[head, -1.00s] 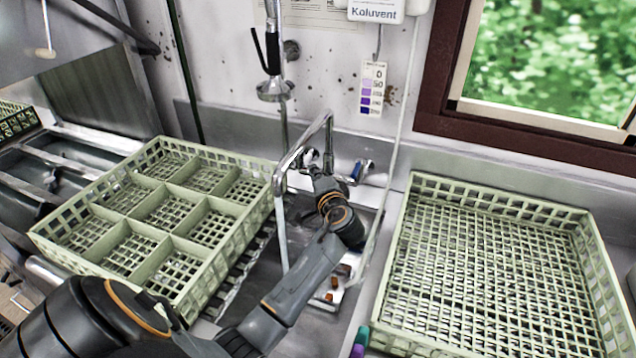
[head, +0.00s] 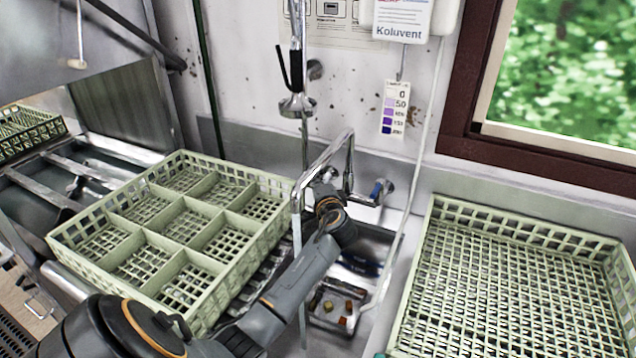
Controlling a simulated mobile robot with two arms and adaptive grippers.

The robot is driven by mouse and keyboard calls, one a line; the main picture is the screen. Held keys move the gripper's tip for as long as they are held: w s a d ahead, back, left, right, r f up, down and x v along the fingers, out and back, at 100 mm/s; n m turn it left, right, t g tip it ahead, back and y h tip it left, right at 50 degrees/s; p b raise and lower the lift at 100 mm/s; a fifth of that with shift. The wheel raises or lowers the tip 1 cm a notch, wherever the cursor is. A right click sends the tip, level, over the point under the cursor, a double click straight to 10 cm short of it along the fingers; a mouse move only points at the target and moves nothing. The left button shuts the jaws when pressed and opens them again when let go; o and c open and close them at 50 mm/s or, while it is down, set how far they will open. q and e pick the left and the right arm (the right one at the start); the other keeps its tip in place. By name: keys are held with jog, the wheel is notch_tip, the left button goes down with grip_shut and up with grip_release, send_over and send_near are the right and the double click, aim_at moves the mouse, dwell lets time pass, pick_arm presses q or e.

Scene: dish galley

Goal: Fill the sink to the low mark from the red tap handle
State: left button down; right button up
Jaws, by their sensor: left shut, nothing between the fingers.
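The steel tap (head: 348,150) arches over the sink (head: 380,240), and a pale stream of water (head: 298,255) falls from its spout. A blue tap handle (head: 379,190) shows on the right. The red handle is not visible; my left gripper and the spout cover that area. My left gripper (head: 324,188) is shut and empty at the left side of the tap base; its fingertips are mostly hidden. Dark blue marks (head: 360,266) show on the sink wall, too small to read. The water level cannot be told. My right gripper is not in view.
A divided green rack (head: 150,207) stands left of the sink, and an open green rack (head: 510,290) stands on the right. A spray head (head: 297,104) hangs above. Several small brown pieces (head: 328,306) lie in the sink. A pale hose (head: 425,140) runs down into it.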

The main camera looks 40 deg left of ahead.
pick_arm(q)
jog(key=shift+s, duration=0.1)
jog(key=shift+a+m+t+p, duration=0.2)
jog(key=shift+m+t+p, duration=0.1)
jog(key=shift+t+p, duration=0.1)
jog(key=shift+s+r+h, duration=0.1)
jog(key=shift+h, duration=0.3)
jog(key=shift+s+a+m+t+h+p, duration=0.2)
jog(key=shift+a+m+t+h+p, duration=0.65)
jog(key=shift+m+h, duration=0.25)
jog(key=shift+s+a+m+t+h+p, duration=0.15)
jog(key=shift+a+m+t+h+p, duration=0.55)
jog(key=shift+a+m+t+h, duration=0.45)
jog(key=shift+s+a+m+t+h+p, duration=0.2)
jog(key=shift+a+m+t+h+p, duration=0.5)
jog(key=shift+m+h, duration=0.4)
jog(key=shift+a, duration=0.2)
